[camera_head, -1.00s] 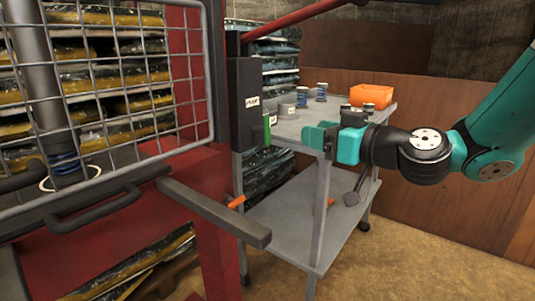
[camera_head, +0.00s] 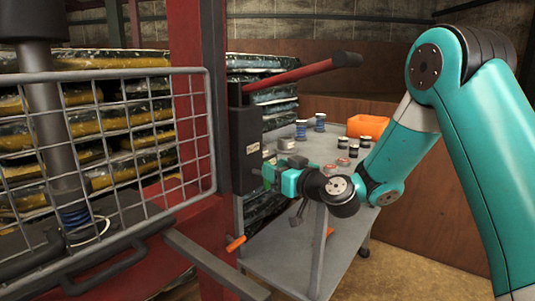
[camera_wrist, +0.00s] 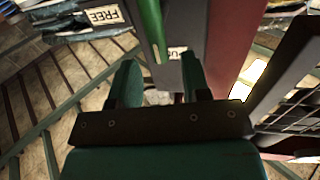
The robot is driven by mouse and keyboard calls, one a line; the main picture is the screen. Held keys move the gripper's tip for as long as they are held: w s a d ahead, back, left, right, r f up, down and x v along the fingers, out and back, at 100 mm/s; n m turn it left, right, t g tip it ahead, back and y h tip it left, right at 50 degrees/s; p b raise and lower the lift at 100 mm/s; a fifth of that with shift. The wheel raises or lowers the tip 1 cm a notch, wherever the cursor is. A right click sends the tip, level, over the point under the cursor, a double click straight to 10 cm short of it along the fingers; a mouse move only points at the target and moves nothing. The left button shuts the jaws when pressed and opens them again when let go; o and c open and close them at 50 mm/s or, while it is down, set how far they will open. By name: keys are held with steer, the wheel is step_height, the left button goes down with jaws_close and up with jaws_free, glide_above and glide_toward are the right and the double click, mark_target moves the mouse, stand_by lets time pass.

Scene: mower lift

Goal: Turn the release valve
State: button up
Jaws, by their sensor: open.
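A green lever-like bar (camera_wrist: 150,22), which looks like the release valve's handle, hangs at the top centre of the wrist view, beside a label reading FREE (camera_wrist: 103,17). A second small label (camera_wrist: 177,53) sits just right of it. In the head view, my gripper (camera_head: 266,175) is close to the right side of the dark pump box (camera_head: 244,150), hiding the green bar there. In the wrist view, my gripper (camera_wrist: 160,78) is open, with the bar's lower end just beyond the gap between the fingers. I cannot tell whether they touch.
A grey trolley (camera_head: 290,245) with tins and an orange bin (camera_head: 367,126) stands behind my gripper. A long red pump handle (camera_head: 300,74) reaches out above it. A wire guard (camera_head: 110,150) and red frame are at left. An orange lever (camera_head: 236,243) sits below the box.

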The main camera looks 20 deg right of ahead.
mark_target(260, 173)
steer(key=shift+p+x, duration=0.55)
steer(key=shift+x, duration=1.3)
jaws_close()
